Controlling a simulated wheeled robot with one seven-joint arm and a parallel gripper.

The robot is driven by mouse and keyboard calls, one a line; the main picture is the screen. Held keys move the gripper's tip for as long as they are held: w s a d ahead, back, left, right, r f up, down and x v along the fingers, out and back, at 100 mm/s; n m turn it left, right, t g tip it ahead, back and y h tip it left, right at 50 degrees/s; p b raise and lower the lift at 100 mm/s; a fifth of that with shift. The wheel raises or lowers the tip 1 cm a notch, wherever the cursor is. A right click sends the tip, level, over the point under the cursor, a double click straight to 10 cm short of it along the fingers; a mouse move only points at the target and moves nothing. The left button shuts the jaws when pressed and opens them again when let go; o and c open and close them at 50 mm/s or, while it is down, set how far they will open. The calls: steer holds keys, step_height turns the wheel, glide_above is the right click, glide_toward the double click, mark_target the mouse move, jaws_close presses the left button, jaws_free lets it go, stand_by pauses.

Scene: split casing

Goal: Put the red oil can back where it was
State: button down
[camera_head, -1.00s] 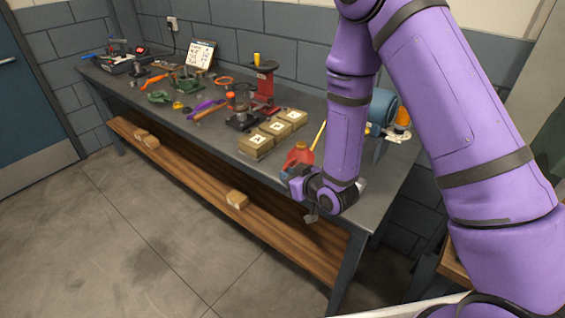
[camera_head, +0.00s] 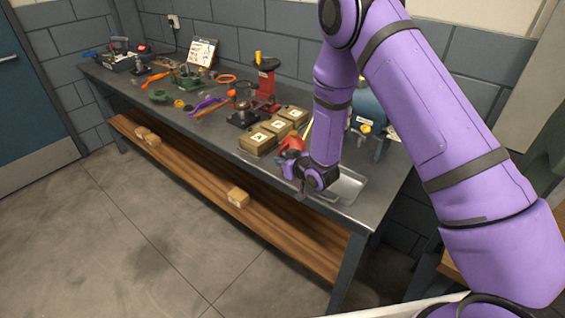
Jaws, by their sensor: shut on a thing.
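The red oil can (camera_head: 292,143) is at my gripper (camera_head: 287,160), near the front edge of the bench, just right of the tan boxes. Only its upper red part shows; my gripper and wrist hide the rest. My gripper is shut on it. I cannot tell whether the can touches the bench top. A shallow metal tray (camera_head: 352,184) lies on the bench to the right of my wrist, partly hidden by my arm.
Several tan boxes with white labels (camera_head: 258,142) stand left of the can. A red stand (camera_head: 267,85) and a blue tank (camera_head: 368,108) stand farther back. Tools and parts crowd the left of the bench (camera_head: 385,185). A wooden shelf (camera_head: 205,185) runs below.

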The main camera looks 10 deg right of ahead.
steer(key=shift+f, duration=0.2)
steer(key=shift+f, duration=0.15)
steer(key=c, duration=1.1)
jaws_free()
